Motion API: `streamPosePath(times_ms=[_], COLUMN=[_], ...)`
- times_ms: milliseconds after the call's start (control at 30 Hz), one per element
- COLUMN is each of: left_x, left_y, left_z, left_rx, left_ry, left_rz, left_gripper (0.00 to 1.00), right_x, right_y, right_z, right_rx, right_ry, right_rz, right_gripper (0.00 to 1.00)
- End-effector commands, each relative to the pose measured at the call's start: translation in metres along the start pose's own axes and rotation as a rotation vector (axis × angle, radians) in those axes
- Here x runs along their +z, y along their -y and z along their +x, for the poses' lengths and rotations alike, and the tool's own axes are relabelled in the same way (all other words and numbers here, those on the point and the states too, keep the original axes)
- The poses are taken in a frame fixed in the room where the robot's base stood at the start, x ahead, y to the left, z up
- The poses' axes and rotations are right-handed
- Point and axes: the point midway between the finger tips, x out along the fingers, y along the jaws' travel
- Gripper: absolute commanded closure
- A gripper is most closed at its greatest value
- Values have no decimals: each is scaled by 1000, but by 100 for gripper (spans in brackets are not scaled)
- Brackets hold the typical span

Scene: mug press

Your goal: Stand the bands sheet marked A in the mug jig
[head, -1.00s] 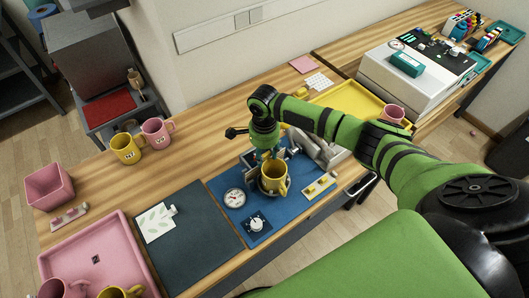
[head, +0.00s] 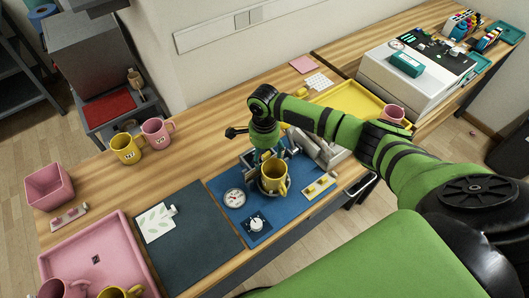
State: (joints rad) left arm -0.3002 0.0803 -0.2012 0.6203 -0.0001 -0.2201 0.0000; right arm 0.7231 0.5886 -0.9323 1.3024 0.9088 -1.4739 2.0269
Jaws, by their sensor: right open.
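A yellow mug (head: 274,179) stands in the mug jig (head: 261,186) on the blue mat. My right gripper (head: 274,158) points down at the back of the mug and jig; it is open, its fingertips partly hidden by the mug. I cannot make out a bands sheet marked A; if one is at the jig, the mug and gripper hide it. A white sheet with pale green leaves (head: 156,223) lies on the dark mat (head: 197,249). My left gripper is not in view.
The blue mat (head: 225,208) also bears a round gauge (head: 234,198) and a knob (head: 256,223). A pink tray (head: 120,243) with mugs lies front left. Yellow (head: 127,148) and pink (head: 157,131) mugs stand at the back left. A yellow tray (head: 347,97) lies behind my right arm.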

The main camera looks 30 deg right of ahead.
Motion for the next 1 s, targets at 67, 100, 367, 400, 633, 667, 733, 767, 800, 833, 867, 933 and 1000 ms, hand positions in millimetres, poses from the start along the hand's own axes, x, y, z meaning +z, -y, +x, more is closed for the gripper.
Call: streamPosePath(times_ms=[67, 100, 367, 400, 633, 667, 733, 767, 800, 833, 867, 933, 1000], left_x=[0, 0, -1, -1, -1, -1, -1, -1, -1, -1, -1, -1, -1], left_y=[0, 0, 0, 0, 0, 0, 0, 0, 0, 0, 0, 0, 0], left_z=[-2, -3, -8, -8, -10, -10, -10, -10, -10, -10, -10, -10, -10], left_rx=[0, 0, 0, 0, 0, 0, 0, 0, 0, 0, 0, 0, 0], left_ry=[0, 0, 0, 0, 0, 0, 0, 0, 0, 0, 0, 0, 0], left_rz=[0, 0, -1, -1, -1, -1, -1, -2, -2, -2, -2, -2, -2], left_gripper=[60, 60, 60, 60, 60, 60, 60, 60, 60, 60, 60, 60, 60], right_x=[0, 0, 0, 0, 0, 0, 0, 0, 0, 0, 0, 0, 0], right_y=[0, 0, 0, 0, 0, 0, 0, 0, 0, 0, 0, 0, 0], right_z=[-5, -7, -20, -22, -33, -35, -38, -40, -41, -43, -44, -48, -51], right_rx=[-1, -1, -1, -1, -2, -1, -2, -2, -2, -1, -1, -1, -1], right_ry=[0, 0, 0, 0, 0, 1, 1, 1, 1, 1, 1, 1, 1], right_rz=[0, 0, 0, 0, 1, 1, 1, 1, 1, 1, 1, 0, 1], right_gripper=[26, 26, 26, 26, 26, 26, 26, 26, 26, 26, 26, 26, 26])
